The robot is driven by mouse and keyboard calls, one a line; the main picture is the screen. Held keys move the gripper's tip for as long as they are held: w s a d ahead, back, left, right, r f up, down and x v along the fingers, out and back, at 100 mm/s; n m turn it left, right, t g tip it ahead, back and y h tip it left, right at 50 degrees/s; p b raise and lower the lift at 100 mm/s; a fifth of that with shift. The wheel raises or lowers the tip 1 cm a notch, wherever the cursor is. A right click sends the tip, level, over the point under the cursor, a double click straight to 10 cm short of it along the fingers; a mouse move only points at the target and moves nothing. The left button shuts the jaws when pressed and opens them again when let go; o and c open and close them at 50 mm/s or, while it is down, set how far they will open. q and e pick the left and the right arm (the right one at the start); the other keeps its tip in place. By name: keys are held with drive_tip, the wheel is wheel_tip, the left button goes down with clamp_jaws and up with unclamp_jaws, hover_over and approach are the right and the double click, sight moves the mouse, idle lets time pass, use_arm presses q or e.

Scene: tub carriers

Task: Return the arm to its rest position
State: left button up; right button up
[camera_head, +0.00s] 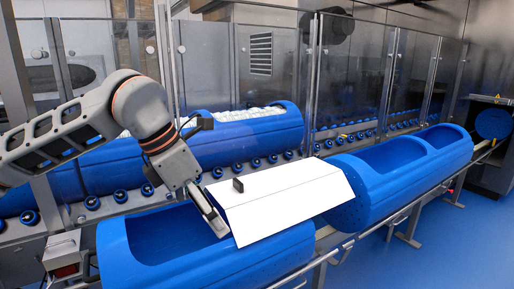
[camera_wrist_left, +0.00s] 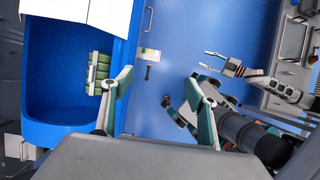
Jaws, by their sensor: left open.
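My left arm comes in from the left in the camera_head view and bends down to my left gripper (camera_head: 208,214). This gripper is beside the left edge of a white folded cover (camera_head: 285,195), above the front blue tub (camera_head: 262,262). Whether it touches the cover cannot be told. In the left wrist view, the fingers of my left gripper (camera_wrist_left: 158,92) are spread with nothing between them. The tub (camera_wrist_left: 38,130) is to their left, with white panels (camera_wrist_left: 108,14) above. My right gripper (camera_wrist_left: 218,62) shows there with its prongs apart and empty.
A second blue tub (camera_head: 375,205) lies right of the cover on the same rail. Behind are a roller line (camera_head: 122,196), a blue tub with white contents (camera_head: 235,140) and glass panels (camera_head: 350,70).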

use_arm(q)
drive_tip(key=s+d+f+n+g+h, duration=0.1)
drive_tip(key=s+d+n+g+h, duration=0.15)
drive_tip(key=s+d+h, duration=0.4)
drive_tip(key=s+d+f+n+g+h, duration=0.1)
drive_tip(key=s+d+g+h, duration=0.3)
drive_tip(key=d+h, duration=0.55)
drive_tip(key=w+a+f+n+t, duration=0.3)
drive_tip(key=w+n+t, duration=0.1)
drive_tip(key=n+t, duration=0.45)
drive_tip(key=w+a+f+n+t, duration=0.25)
drive_tip(key=w+n+t, duration=0.35)
drive_tip(key=n, duration=0.4)
drive_tip(key=a+f+n+t+y, duration=0.7)
drive_tip(key=a+f+n+y, duration=0.15)
drive_tip(key=f+n, duration=0.4)
drive_tip(key=s+a+f+n+g+y, duration=0.2)
drive_tip(key=s+a+f+n+y, duration=0.1)
drive_tip(key=f, duration=0.6)
drive_tip(key=s+a+f+n+g+y, duration=0.2)
drive_tip(key=s+a+f, duration=0.3)
drive_tip(key=s+f, duration=0.3)
drive_tip(key=s+a+f+n+g+y, duration=0.2)
drive_tip(key=s+a+f+n+y, duration=0.2)
drive_tip(key=f, duration=0.8)
drive_tip(key=shift+s+a, duration=0.35)
drive_tip(key=shift+s, duration=0.45)
